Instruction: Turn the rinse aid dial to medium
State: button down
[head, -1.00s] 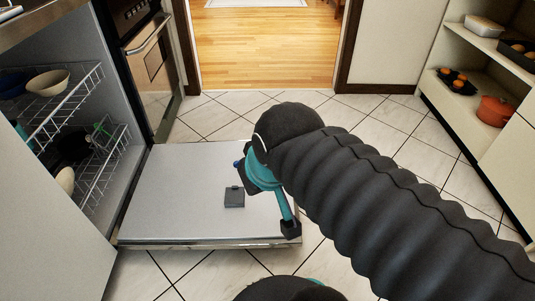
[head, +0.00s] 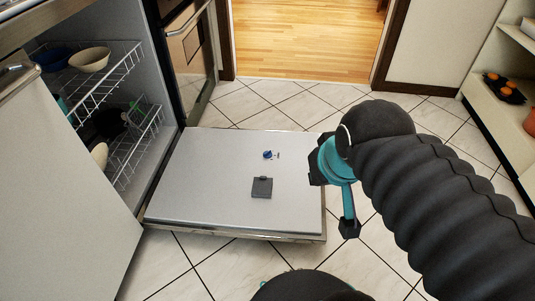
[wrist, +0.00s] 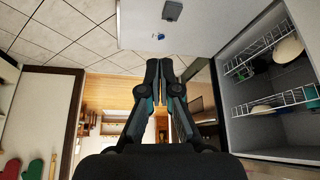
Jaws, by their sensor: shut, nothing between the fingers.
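The rinse aid dial (head: 267,154) is a small blue knob on the inner face of the lowered dishwasher door (head: 200,180), with small dark marks to its right. It also shows in the wrist view (wrist: 158,37), near the top. The marks are too small to read. My gripper (head: 317,168) is above the door's right edge in the head view, apart from the dial and to its right. In the wrist view the gripper (wrist: 160,65) has its fingers together with nothing between them.
A dark grey square dispenser lid (head: 262,187) sits on the door below the dial. An oven (head: 190,45) is behind the door. Tiled floor lies clear around the door. Shelves (head: 500,120) stand at the right.

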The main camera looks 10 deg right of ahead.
aim_at(268, 154)
jog(key=z, duration=0.8)
jog(key=k, duration=0.75)
jog(key=u, duration=0.65)
jog(key=i, duration=1)
